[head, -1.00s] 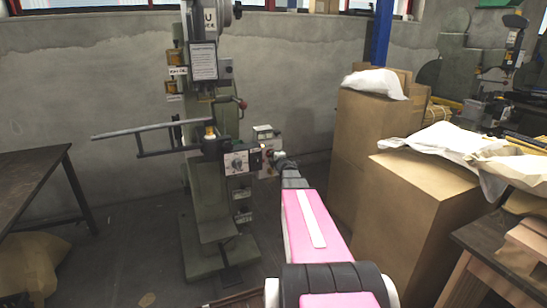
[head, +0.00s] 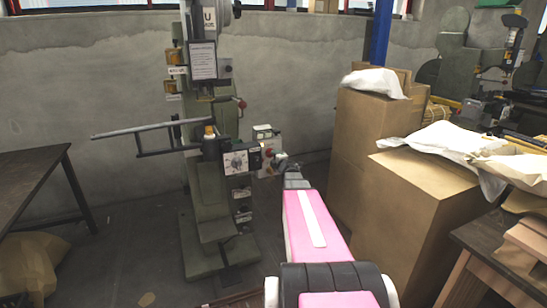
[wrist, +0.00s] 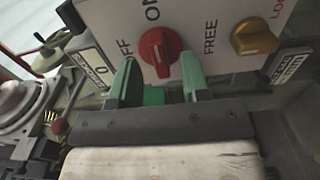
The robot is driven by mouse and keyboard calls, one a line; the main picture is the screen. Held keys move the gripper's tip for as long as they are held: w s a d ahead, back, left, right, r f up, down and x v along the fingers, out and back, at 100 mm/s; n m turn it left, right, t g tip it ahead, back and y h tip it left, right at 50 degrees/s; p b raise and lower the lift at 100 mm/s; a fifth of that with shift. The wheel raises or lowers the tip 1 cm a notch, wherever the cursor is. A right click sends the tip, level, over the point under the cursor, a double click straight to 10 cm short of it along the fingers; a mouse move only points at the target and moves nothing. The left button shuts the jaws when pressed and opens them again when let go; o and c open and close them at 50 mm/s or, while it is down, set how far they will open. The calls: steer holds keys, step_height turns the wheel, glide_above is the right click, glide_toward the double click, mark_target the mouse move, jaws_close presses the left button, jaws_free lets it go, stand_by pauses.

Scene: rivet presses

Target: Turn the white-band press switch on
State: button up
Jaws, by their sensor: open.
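The green press (head: 212,215) stands against the wall in the head view. A white band on it cannot be made out. A white switch panel fills the top of the wrist view. It carries a red rotary switch (wrist: 160,50) with the words OFF at its left and ON above it. Which word the switch points to is hard to tell. My gripper (wrist: 158,80) is open, with its green fingers on either side of the space just below the red switch. Contact with it cannot be told. In the head view my gripper (head: 280,166) is small, right of the press.
A gold knob (wrist: 254,38) with FREE and LOCK labels sits right of the red switch. A long grey lever (head: 150,130) sticks out left from the press. Tall cardboard boxes (head: 400,210) stand close to my arm's right. A dark table (head: 30,180) is at the left.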

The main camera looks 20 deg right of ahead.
steer(key=s, duration=0.8)
steer(key=shift+d, duration=0.1)
